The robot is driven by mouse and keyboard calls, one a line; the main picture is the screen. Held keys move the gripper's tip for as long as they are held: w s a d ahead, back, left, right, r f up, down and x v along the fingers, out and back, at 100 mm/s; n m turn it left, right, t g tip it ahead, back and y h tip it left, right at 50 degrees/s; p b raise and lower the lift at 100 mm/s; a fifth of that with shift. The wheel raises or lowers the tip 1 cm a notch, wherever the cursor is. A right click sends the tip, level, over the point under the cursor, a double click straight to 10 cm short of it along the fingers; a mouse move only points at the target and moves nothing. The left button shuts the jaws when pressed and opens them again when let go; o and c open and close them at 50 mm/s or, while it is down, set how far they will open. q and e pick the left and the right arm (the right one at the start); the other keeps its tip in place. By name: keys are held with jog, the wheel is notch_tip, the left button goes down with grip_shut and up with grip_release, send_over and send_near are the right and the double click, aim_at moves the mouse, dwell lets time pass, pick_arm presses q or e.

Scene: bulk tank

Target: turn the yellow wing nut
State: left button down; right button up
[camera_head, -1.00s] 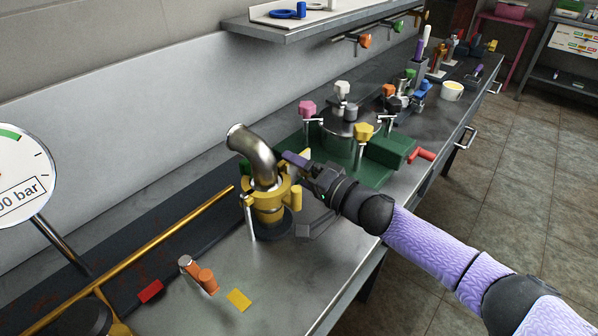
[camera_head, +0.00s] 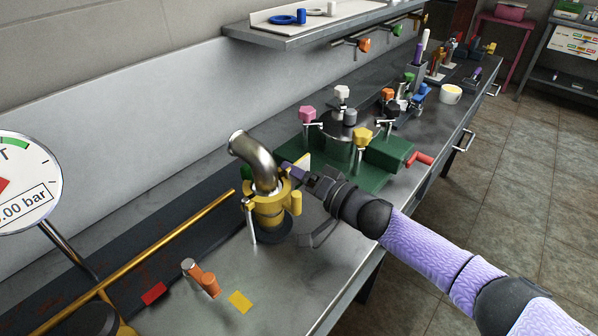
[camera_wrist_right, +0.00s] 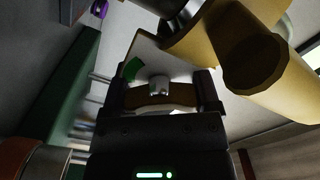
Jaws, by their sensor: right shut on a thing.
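The yellow clamp (camera_head: 268,208) sits around the foot of a bent steel pipe (camera_head: 255,157) on the bench. The wing nut (camera_head: 302,162) shows only as a pale yellow wing behind my right gripper; most of it is hidden. My right gripper (camera_head: 293,170) reaches in from the right and is shut on it, beside the clamp. In the right wrist view a pale plate (camera_wrist_right: 148,60) with a green patch lies between the gripper's dark fingers (camera_wrist_right: 160,88), near a large yellow cylindrical part of the clamp (camera_wrist_right: 255,62). My left gripper is out of view.
A green base with a steel vessel (camera_head: 343,135) and pink, white and yellow knobs stands just behind my right gripper. A pressure gauge (camera_head: 22,190) is at the left.

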jog(key=o, duration=0.9)
jog(key=shift+o, duration=0.9)
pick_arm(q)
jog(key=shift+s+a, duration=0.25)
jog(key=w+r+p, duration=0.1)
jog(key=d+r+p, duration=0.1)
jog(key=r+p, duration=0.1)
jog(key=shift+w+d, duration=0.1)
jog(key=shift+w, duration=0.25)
pick_arm(e)
jog(key=v, duration=1)
